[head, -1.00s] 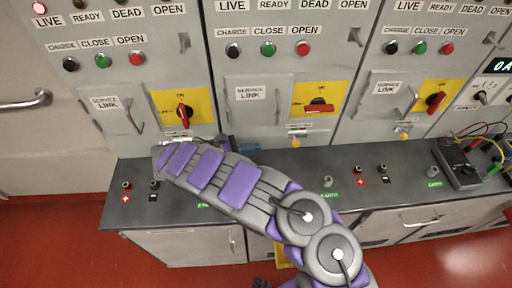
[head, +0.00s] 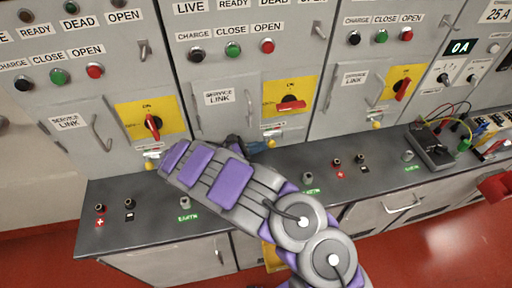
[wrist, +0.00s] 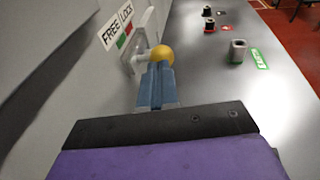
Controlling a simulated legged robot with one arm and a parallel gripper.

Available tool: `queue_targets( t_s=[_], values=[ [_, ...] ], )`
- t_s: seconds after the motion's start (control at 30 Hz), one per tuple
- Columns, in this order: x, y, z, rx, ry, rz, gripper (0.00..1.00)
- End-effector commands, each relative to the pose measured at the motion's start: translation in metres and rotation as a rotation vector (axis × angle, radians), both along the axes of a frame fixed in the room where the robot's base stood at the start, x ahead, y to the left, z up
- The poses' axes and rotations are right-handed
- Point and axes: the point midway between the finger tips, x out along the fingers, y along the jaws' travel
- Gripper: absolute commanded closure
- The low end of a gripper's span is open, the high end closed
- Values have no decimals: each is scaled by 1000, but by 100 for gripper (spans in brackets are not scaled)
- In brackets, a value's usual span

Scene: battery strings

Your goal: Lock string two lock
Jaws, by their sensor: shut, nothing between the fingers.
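The string two lock is a small yellow ball knob (head: 271,142) under the middle panel's yellow switch plate (head: 273,97). In the wrist view the yellow knob (wrist: 162,53) sits by a pale lever plate, below and right of a FREE / LOCK label (wrist: 117,26) with red and green marks. I cannot tell which mark the lever points at. My gripper (wrist: 157,68) has its blue fingers shut and empty, with the tips right at the near side of the knob. Contact is unclear. In the head view my gripper (head: 255,147) is just left of the knob. The middle red switch handle (head: 291,104) lies nearly level.
The grey counter (head: 230,192) runs below the panels, with terminal posts (head: 348,160) and a meter with cables (head: 431,146) to the right. The left panel's lock knob (head: 152,165) is near my arm.

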Motion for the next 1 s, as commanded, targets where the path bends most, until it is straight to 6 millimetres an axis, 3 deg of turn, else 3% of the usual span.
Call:
queue_targets(
  t_s=[0.17, 0.43, 0.8, 1.0],
  values=[
    [1, -5, 1, 1, 1, -1, 100],
    [10, -37, 1, 1, 0, -2, 100],
    [9, -39, 1, 3, 1, -4, 100],
    [-2, -27, 7, -3, 1, -4, 100]
  ],
)
